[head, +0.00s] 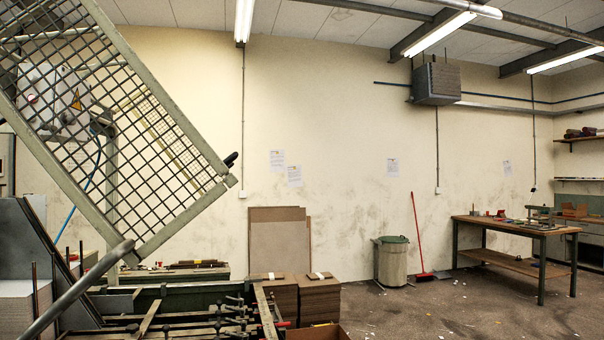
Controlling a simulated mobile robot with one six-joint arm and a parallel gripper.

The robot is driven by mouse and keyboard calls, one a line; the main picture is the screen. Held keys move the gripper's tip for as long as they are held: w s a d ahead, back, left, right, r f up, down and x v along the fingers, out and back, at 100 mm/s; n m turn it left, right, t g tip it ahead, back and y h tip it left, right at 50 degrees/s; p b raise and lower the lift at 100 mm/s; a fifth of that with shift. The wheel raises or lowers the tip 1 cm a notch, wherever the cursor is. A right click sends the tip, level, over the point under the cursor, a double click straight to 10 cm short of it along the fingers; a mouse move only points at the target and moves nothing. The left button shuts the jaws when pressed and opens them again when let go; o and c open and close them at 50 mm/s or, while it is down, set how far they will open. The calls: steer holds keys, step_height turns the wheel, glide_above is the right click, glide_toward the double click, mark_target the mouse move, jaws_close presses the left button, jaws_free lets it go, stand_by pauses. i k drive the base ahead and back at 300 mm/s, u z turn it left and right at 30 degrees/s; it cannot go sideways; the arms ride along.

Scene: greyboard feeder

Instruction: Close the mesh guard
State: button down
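The mesh guard (163,101) is a grey-green metal frame with a dark wire lattice at the upper left. It stands raised and tilted above the machine bed (180,303), clear of it at its lower corner. A small black knob or handle (231,159) sticks out at the frame's right corner. The frame's upper left part runs out of the picture. My gripper is not in view, so nothing shows of its state or its distance from the guard.
A thick grey bar (72,296) slants up in front of the machine at the lower left. Board stacks (319,300) stand right of the bed. A bin (391,262), a red broom (418,235) and a workbench (515,228) stand by the wall. The floor at right is mostly open.

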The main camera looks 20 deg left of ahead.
mark_target(123, 248)
steer(key=u, duration=0.65)
steer(key=i, duration=1.1)
steer(key=u, duration=0.8)
steer(key=k, duration=0.75)
steer(key=u, duration=0.2)
steer(key=i, duration=0.8)
steer(key=z, duration=0.15)
